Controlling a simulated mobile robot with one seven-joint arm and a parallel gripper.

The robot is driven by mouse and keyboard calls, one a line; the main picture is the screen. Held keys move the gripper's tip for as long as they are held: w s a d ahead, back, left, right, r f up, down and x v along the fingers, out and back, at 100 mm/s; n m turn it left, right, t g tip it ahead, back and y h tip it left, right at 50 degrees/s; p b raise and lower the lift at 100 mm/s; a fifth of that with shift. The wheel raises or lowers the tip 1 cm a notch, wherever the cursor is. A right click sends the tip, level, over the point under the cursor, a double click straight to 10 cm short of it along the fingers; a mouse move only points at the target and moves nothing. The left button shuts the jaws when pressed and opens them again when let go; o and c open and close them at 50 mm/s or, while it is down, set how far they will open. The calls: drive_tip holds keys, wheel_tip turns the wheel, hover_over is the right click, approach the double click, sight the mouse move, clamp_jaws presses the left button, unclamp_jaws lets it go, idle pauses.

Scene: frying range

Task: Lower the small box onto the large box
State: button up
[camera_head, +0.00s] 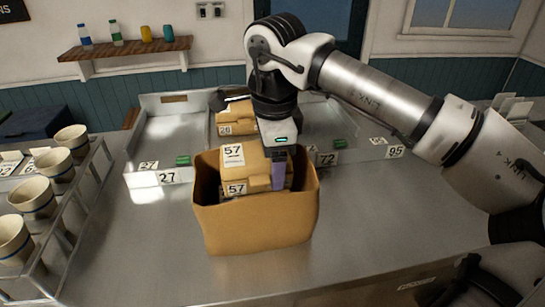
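Two tan cardboard boxes with "57" labels show inside an open brown container (255,232). The upper box (258,161) rises above the container's rim. The lower box (258,186) shows just in front of and below it, partly hidden by the container's front wall. Which is the small box and which the large is not clear. My gripper (278,172) points down at the right side of these boxes, with a purple finger against or just in front of them. The other finger is hidden, so its grip is unclear. Whether the two boxes touch is also unclear.
Another tan box (228,122) labelled "26" stands behind the container. A metal rack with several striped cups (34,198) is at the left. Low metal dividers with number tags (167,177) stand behind. The metal counter (150,255) is clear around the container's front.

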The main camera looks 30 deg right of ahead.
drive_tip(key=shift+f+b, duration=1.5)
drive_tip(key=shift+f, duration=0.35)
drive_tip(key=o, duration=1.1)
drive_tip(key=shift+o, duration=0.2)
drive_tip(key=shift+r, duration=0.1)
wheel_tip(320, 180, up, 16)
drive_tip(key=p, duration=1.1)
drive_tip(key=shift+s, duration=0.1)
